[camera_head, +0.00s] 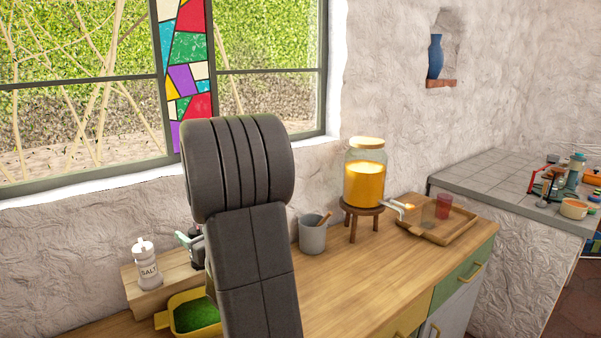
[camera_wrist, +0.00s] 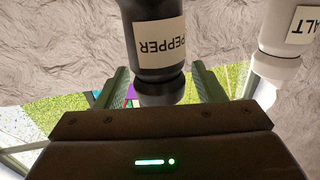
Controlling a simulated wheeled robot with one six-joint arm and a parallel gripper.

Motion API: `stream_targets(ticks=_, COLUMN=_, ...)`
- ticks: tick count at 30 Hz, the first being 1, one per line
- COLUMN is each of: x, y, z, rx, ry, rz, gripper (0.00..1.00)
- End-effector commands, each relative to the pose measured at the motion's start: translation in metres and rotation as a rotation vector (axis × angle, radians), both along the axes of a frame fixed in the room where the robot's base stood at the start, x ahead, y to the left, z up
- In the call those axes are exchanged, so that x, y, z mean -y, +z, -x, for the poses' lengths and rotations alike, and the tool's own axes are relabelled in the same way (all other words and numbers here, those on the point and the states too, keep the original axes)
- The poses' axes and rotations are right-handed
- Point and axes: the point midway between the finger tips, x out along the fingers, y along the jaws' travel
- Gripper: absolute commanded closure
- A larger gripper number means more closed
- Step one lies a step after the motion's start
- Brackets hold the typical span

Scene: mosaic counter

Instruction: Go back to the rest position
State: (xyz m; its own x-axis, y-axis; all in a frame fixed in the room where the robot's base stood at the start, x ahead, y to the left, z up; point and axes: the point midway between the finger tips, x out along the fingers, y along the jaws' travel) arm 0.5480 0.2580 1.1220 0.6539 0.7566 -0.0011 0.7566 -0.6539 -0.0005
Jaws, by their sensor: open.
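My gripper (camera_wrist: 160,78) is open, with its two green fingers on either side of a dark pepper shaker (camera_wrist: 158,35). The shaker's label appears upside down in the wrist view, and the fingers show gaps beside it. In the head view my arm hides most of the gripper; a pale green finger shows near the wooden riser (camera_head: 136,276). A white salt shaker (camera_head: 148,266) stands on that riser, left of my gripper; it also shows at the right of the wrist view (camera_wrist: 285,62).
A yellow tray with green contents (camera_head: 196,316) sits in front of the riser. To the right are a grey mug (camera_head: 312,238), a drink dispenser on a stool (camera_head: 364,184) and a wooden tray (camera_head: 412,232) with a red cup (camera_head: 443,206). The front right counter is clear.

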Motion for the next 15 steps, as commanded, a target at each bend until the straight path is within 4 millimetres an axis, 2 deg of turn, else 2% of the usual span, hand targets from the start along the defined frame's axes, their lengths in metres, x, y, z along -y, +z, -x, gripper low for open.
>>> stream_targets(ticks=3, x=0.003, y=0.002, z=0.001, rx=-0.001, ry=0.036, rz=0.000, gripper=0.37)
stream_targets(ticks=9, x=0.026, y=-0.001, z=0.020, rx=0.001, ry=0.034, rz=-0.002, gripper=0.37)
stream_targets(ticks=15, x=0.035, y=0.000, z=0.028, rx=0.001, ry=0.034, rz=-0.001, gripper=0.37)
